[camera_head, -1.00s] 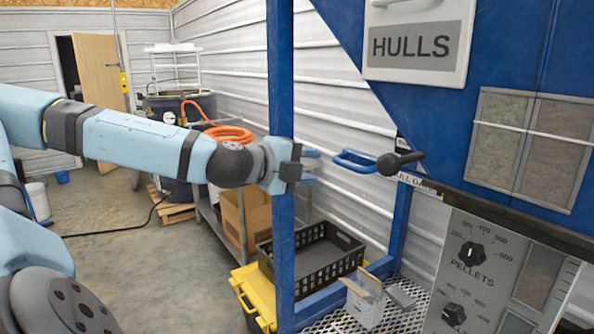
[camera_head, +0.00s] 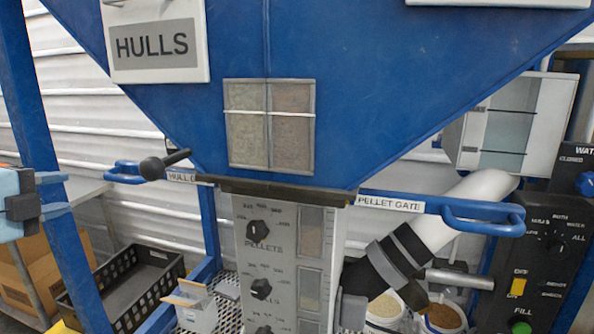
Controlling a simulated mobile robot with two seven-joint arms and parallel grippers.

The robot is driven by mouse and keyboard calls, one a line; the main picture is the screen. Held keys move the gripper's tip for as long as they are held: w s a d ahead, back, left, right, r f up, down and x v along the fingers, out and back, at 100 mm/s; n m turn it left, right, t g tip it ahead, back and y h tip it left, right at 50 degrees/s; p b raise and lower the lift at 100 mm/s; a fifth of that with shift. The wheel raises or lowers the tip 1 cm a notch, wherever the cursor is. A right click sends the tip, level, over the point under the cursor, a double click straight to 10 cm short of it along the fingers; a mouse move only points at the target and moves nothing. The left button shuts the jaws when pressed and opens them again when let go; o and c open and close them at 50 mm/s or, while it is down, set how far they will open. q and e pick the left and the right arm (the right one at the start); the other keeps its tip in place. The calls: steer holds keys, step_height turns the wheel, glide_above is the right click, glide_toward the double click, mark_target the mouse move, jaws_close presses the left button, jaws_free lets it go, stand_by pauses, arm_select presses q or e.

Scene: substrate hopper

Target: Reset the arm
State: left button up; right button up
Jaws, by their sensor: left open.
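My left gripper (camera_head: 58,195) is at the left edge of the head view, in front of the blue frame post. Its two light-blue fingers point right and stand apart, with nothing between them. Most of my left arm is outside the picture. My right gripper does not show.
The blue hopper (camera_head: 370,90) fills the upper middle, above a grey dial panel (camera_head: 255,285). A blue pellet gate handle (camera_head: 485,222) juts out at right, near a white pipe (camera_head: 480,195). A black crate (camera_head: 115,300) and small carton (camera_head: 195,310) sit lower left. A control box (camera_head: 545,260) stands far right.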

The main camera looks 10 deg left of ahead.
arm_select(q)
steer(key=w+d+f+n+g+h+p, duration=0.1)
steer(key=w+d+f+n+h, duration=0.1)
steer(key=d+f, duration=0.5)
steer(key=w+d+f+n+g+h+p, duration=0.1)
steer(key=d+f, duration=0.2)
steer(key=f, duration=0.7)
steer(key=w+d+f+n+h+p, duration=0.2)
steer(key=d+f, duration=0.3)
steer(key=f, duration=0.4)
steer(key=s+d+f+n+g+y+p, duration=0.1)
steer(key=s+d+f+n, duration=0.4)
steer(key=s+f, duration=0.3)
steer(key=s+d+f+n+g+y+p, duration=0.1)
steer(key=s+d+f+n, duration=0.5)
steer(key=f, duration=0.9)
steer(key=s+d+y, duration=0.1)
steer(key=s, duration=0.2)
steer(key=shift+s+f+g, duration=0.25)
steer(key=shift+s+g, duration=0.05)
